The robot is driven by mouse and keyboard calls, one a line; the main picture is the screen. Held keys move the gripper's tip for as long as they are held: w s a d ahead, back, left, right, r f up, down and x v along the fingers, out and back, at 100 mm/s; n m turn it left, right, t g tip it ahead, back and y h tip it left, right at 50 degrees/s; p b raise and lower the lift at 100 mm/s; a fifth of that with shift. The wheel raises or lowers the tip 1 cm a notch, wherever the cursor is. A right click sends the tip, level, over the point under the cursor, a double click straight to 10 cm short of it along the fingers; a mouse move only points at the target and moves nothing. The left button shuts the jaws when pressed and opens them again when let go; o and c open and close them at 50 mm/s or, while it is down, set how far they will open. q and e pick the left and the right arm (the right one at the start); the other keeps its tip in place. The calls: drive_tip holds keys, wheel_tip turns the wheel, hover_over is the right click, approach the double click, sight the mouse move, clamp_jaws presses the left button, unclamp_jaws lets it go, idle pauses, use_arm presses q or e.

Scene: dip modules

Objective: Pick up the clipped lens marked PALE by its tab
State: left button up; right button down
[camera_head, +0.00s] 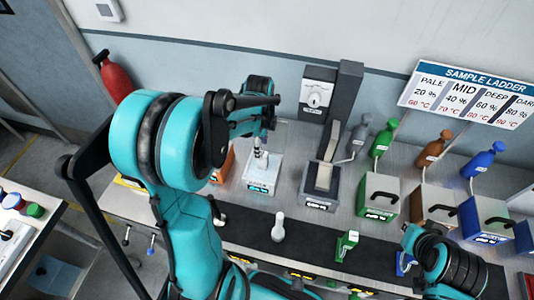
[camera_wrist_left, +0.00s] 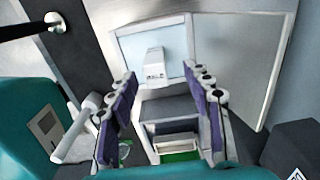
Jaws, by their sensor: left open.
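My left gripper (camera_head: 262,150) hangs over a small white station (camera_head: 260,178) in the head view, its jaws partly hidden by my wrist. In the left wrist view my left gripper (camera_wrist_left: 165,112) is open, with purple pads apart and nothing gripped. Beyond its tips a white tab-like piece (camera_wrist_left: 154,63) with small dark print stands against a pale panel (camera_wrist_left: 185,40). I cannot read PALE on it or tell whether it is the lens. A grey block and a green-edged part (camera_wrist_left: 178,157) show between the fingers.
A SAMPLE LADDER sign (camera_head: 468,92) hangs on the wall, with PALE first. A dark mat (camera_head: 310,243) runs along the front. A grey stand (camera_head: 322,172) stands right of the white station.

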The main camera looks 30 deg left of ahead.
sight(263, 161)
use_arm(q)
drive_tip(key=shift+s+f, duration=0.1)
drive_tip(key=shift+f, duration=0.2)
drive_tip(key=f, duration=0.2)
drive_tip(key=f+b, duration=0.1)
drive_tip(key=f, duration=0.2)
drive_tip(key=d+f+b, duration=0.1)
drive_tip(key=f, duration=0.1)
drive_tip(key=shift+s+f, duration=0.15)
drive_tip(key=shift+a, duration=0.1)
drive_tip(key=shift+c, duration=0.3)
clamp_jaws()
